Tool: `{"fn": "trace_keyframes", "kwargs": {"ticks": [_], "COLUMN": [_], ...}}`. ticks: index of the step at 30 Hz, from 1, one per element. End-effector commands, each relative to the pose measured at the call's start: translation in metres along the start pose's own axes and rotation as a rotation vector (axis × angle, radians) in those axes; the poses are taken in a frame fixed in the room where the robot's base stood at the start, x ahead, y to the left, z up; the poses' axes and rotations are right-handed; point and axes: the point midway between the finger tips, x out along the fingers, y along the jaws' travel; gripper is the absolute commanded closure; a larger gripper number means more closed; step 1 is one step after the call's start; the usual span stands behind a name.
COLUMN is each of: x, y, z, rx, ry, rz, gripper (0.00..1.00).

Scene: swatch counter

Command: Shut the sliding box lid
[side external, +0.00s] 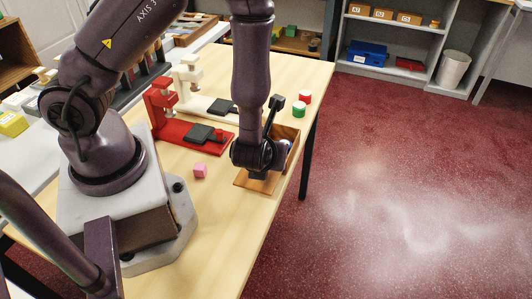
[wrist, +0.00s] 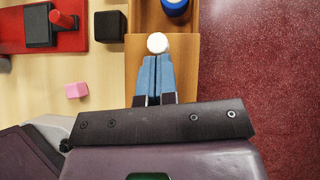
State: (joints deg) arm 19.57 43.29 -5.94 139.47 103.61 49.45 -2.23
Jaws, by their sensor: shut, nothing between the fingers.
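The wooden box (side external: 291,133) stands near the table's right edge, its open part showing a darker inside in the wrist view (wrist: 192,20). The lighter sliding lid (side external: 243,183) sticks out from the box's near end and also shows in the wrist view (wrist: 187,62). It carries a round white knob (wrist: 157,43). My gripper (wrist: 156,57) is shut, its blue fingers together over the lid, tips right at the knob's near side. Whether they touch it I cannot tell. In the side view my gripper (side external: 258,174) hides the knob and part of the lid.
A blue round thing (wrist: 174,6) lies inside the box. A pink cube (side external: 200,171) sits left of the lid. A red stand (side external: 190,135) and a cream stand (side external: 190,85) are farther left. Red (side external: 305,97) and green (side external: 299,110) round pieces stand beyond the box.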

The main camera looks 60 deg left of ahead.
Motion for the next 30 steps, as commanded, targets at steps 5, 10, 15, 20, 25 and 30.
{"fn": "trace_keyframes", "kwargs": {"ticks": [5, 10, 15, 20, 25, 30], "x": [0.003, 0.027, 0.059, 0.077, 0.082, 0.083], "y": [-0.001, -0.006, -0.013, -0.017, -0.018, -0.017], "z": [0.003, 0.027, 0.059, 0.077, 0.082, 0.083], "rx": [-0.002, -0.008, -0.007, -0.002, 0.001, 0.004], "ry": [0.0, -0.001, -0.001, 0.0, -0.002, -0.003], "rz": [0.001, 0.003, 0.002, 0.001, 0.0, 0.003], "gripper": [1.0, 1.0, 1.0, 1.0, 1.0, 1.0]}}
